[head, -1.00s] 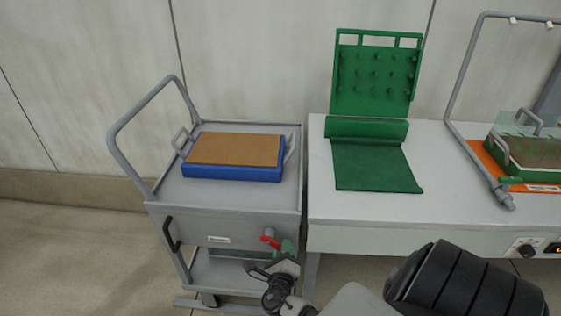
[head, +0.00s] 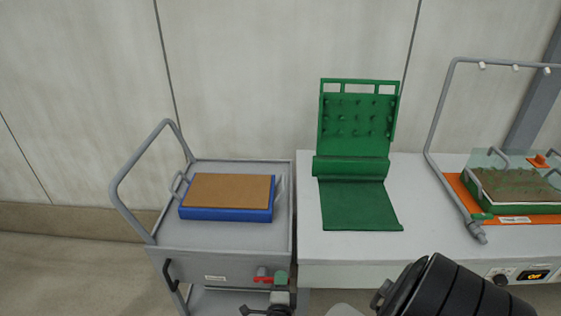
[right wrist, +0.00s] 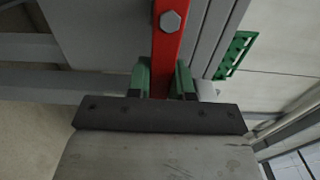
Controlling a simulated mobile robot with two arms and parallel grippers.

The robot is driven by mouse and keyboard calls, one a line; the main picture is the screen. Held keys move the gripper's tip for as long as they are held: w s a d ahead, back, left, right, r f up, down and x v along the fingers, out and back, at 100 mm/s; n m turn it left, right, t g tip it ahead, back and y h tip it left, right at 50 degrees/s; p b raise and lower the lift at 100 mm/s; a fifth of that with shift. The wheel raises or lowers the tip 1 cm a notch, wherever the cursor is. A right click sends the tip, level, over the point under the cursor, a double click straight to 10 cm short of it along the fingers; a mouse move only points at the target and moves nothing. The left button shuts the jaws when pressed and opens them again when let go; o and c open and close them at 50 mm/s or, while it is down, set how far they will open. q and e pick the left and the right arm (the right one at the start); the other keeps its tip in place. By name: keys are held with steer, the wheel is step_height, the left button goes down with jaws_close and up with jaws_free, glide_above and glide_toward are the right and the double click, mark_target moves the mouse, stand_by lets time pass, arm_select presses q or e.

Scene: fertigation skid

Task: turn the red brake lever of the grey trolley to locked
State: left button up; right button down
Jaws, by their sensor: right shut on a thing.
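The grey trolley (head: 232,264) stands left of the bench, with a black handle on its front panel. Its red brake lever (head: 263,275) is at the right of the front panel, near the trolley's right edge. In the right wrist view the lever (right wrist: 175,45) is a flat red bar with a hex bolt. My right gripper (head: 281,278) is shut on the lever. Its green fingertips lie on both sides of the bar in the right wrist view (right wrist: 165,82). The lever's lower end is hidden by the gripper. My left gripper is out of view.
A blue tray (head: 225,215) with a brown top lies on the trolley. The bench (head: 440,220) on the right carries a green studded panel with a mat (head: 358,205), a grey pipe frame (head: 440,120) and a green seed tray (head: 530,209). A narrow gap separates trolley and bench.

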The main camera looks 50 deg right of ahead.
stand_by(0.5)
steer(key=c, duration=1)
jaws_free()
steer(key=shift+r, duration=0.1)
steer(key=v, duration=1.1)
steer(key=s+f+m+g+y, duration=0.6)
steer(key=s+f+m+g, duration=0.2)
steer(key=s+f+m, duration=0.55)
steer(key=s+a+f+m+g+y, duration=0.1)
steer(key=s+a+f+m+y, duration=0.3)
steer(key=m, duration=1)
steer(key=s+a+f+m+g+y, duration=0.1)
steer(key=s+a+f+m+y, duration=0.2)
steer(key=s+m, duration=0.7)
step_height(320, 180, down, 4)
steer(key=a+m, duration=0.2)
steer(key=m, duration=0.2)
steer(key=shift+g+y, duration=0.3)
steer(key=shift+y, duration=0.1)
